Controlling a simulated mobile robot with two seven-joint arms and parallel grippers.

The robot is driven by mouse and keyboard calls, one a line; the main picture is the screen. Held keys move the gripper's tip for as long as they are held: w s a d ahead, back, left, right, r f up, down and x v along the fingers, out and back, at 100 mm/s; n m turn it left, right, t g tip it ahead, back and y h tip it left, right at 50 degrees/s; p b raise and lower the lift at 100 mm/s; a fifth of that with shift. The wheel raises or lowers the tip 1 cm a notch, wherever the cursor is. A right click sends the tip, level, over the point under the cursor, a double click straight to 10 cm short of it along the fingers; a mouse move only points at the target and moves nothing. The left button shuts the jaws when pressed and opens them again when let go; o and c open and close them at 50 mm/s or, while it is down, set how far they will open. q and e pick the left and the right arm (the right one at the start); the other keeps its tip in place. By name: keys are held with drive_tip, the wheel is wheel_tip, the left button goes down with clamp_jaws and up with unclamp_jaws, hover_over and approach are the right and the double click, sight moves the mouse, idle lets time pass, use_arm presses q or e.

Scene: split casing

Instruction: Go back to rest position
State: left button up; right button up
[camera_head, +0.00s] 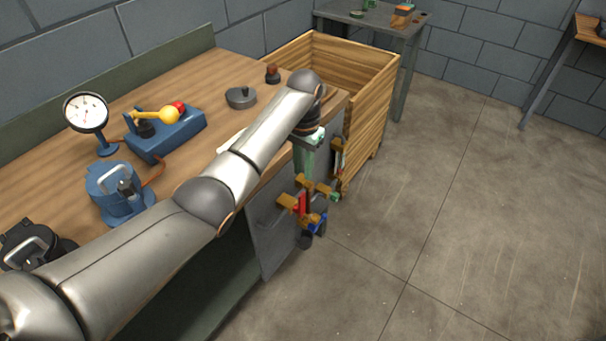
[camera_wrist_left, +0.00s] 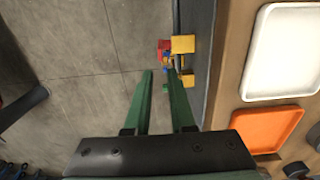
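My left arm reaches across the wooden workbench (camera_head: 190,75). Its gripper (camera_head: 305,165) points down by the bench's front edge, partly hidden by the wrist. In the left wrist view my left gripper (camera_wrist_left: 160,73) shows two green fingers held apart, with nothing gripped between them. My right gripper is in neither view.
Colourful handled items (camera_head: 305,203) cluster along the bench front near my left gripper; they also show in the wrist view (camera_wrist_left: 183,44). A wooden crate (camera_head: 370,105) stands beyond. A gauge (camera_head: 86,112) and blue devices stand on the bench. Wrist view shows white (camera_wrist_left: 285,50) and orange (camera_wrist_left: 268,128) trays. Right floor is clear.

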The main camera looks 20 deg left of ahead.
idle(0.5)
use_arm(q)
drive_tip(key=s+a+f+t+h, duration=0.1)
drive_tip(key=s+f+t, duration=0.1)
drive_tip(key=s+f, duration=1.2)
drive_tip(key=s+a+r+n+t, duration=0.1)
drive_tip(key=s+a+r, duration=0.2)
drive_tip(key=s, duration=0.7)
drive_tip(key=s+a+r+n+t, duration=0.1)
drive_tip(key=s+a+r, duration=0.25)
drive_tip(key=s, duration=0.65)
drive_tip(key=w+d+f+t+h+p, duration=0.1)
drive_tip(key=w+d+f+t+p, duration=0.2)
drive_tip(key=f, duration=0.5)
drive_tip(key=shift+w+d+t, duration=0.75)
drive_tip(key=shift+d+t, duration=0.2)
drive_tip(key=shift+t, duration=0.25)
